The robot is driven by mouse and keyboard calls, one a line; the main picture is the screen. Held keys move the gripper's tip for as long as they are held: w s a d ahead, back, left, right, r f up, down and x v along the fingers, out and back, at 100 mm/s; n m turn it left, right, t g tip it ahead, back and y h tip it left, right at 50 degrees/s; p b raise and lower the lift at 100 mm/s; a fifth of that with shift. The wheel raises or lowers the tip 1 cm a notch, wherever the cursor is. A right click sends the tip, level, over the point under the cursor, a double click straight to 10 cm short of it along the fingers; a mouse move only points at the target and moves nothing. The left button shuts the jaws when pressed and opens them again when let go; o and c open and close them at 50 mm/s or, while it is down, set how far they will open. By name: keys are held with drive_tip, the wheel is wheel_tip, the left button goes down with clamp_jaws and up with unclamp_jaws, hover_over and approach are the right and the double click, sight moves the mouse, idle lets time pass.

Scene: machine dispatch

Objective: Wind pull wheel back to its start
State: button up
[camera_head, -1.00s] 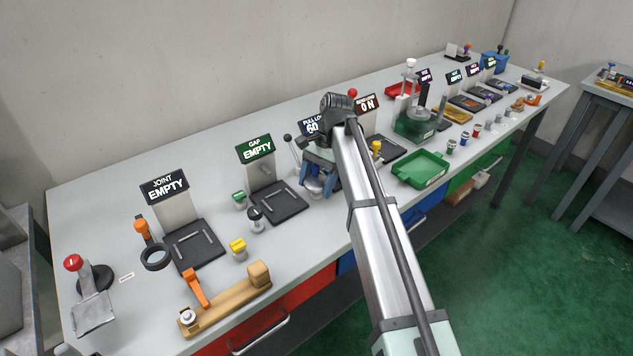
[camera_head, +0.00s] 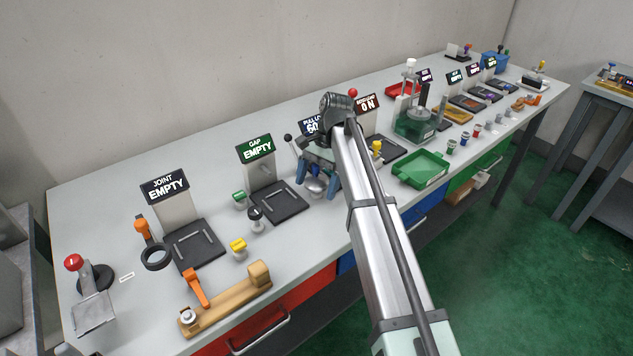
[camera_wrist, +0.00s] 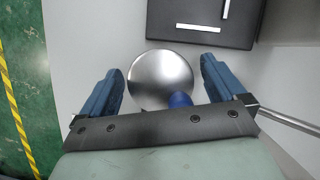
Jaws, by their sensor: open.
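A round, shiny silver part with a blue knob at its edge, which looks like the pull wheel (camera_wrist: 160,80), sits between my fingers in the wrist view. In the head view the silver part (camera_head: 315,188) shows below my gripper (camera_head: 320,177), in front of the pull load sign (camera_head: 311,126), which is partly hidden by my arm. My gripper (camera_wrist: 161,68) is open, one blue finger on each side of the silver part, with gaps showing on both sides. The blue knob (camera_wrist: 180,99) lies near my palm, towards the right finger. Contact in depth cannot be told.
A lever with a black ball (camera_head: 288,138) stands just left of my gripper; its rod seems to show in the wrist view (camera_wrist: 290,122). The dark gap pad (camera_head: 278,204) lies to the left, a green tray (camera_head: 421,169) to the right. The bench's front edge is close.

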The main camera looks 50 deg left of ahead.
sight(318, 181)
drive_tip(key=shift+w+a+r, duration=0.1)
drive_tip(key=shift+w+r, duration=0.1)
drive_tip(key=shift+r, duration=0.2)
drive_tip(key=shift+w+a+r, duration=0.1)
drive_tip(key=shift+w+r, duration=0.05)
drive_tip(key=shift+w, duration=0.15)
drive_tip(key=w+a, duration=0.1)
drive_tip(key=w, duration=0.2)
drive_tip(key=w+a, duration=0.1)
drive_tip(key=w, duration=0.3)
drive_tip(key=w+a, duration=0.1)
drive_tip(key=w, duration=0.3)
drive_tip(key=shift+d, duration=0.1)
drive_tip(key=s+d+r+m+t+y, duration=0.1)
drive_tip(key=s+d+r+m+t, duration=0.25)
drive_tip(key=s+r+m, duration=0.6)
drive_tip(key=f, duration=0.3)
drive_tip(key=s+f+n, duration=0.1)
drive_tip(key=f, duration=0.3)
drive_tip(key=s+f+n, duration=0.1)
drive_tip(key=f, duration=0.3)
drive_tip(key=shift+s+a+t, duration=0.1)
drive_tip(key=shift+t, duration=0.25)
